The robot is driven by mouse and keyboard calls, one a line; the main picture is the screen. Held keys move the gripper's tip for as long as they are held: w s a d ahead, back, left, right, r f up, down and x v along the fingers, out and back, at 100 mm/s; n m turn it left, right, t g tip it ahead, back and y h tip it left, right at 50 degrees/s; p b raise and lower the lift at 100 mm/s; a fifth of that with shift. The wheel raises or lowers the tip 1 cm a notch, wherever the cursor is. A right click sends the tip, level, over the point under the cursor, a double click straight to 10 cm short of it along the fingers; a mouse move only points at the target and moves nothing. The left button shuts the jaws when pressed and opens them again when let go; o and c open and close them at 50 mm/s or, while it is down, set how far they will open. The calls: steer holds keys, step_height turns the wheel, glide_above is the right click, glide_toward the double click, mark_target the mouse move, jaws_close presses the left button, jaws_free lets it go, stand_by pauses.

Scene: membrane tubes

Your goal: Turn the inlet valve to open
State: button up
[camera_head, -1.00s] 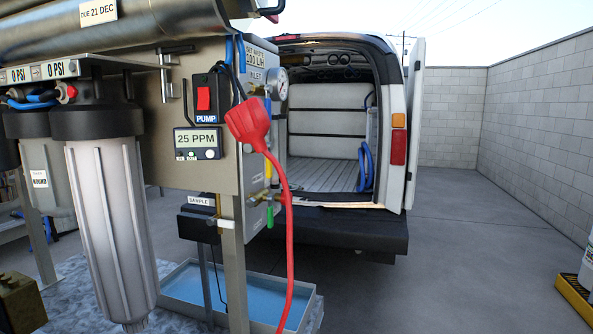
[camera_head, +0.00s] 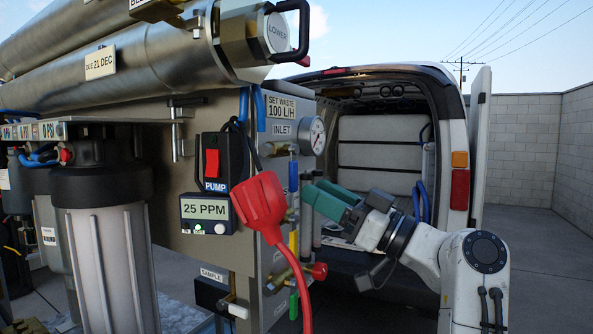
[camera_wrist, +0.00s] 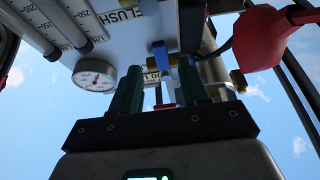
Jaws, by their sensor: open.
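The inlet valve's blue lever (camera_head: 293,175) sits on the side panel below the INLET label (camera_head: 282,129) and points up and down in the head view. In the wrist view a blue lever (camera_wrist: 159,52), apparently the same one, shows just beyond the fingertips, roughly between them. My gripper (camera_head: 324,194) has green fingers and is close to the lever from the right. In the wrist view my gripper (camera_wrist: 160,78) is open, with a gap between its fingers and nothing clearly held. Contact with the lever cannot be told.
A red plug (camera_head: 260,203) with a red cable hangs just left of the lever; it is at upper right in the wrist view (camera_wrist: 262,40). A pressure gauge (camera_head: 313,136) sits above the lever. A yellow handle (camera_head: 293,242) is below. An open van (camera_head: 385,150) stands behind.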

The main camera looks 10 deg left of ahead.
mark_target(296, 179)
steer(key=p+x, duration=0.1)
steer(key=x, duration=0.3)
steer(key=shift+a+r+p, duration=0.25)
steer(key=shift+p, duration=0.05)
steer(key=shift+x, duration=0.8)
steer(key=shift+a+f, duration=0.1)
steer(key=shift+f, duration=0.05)
jaws_close()
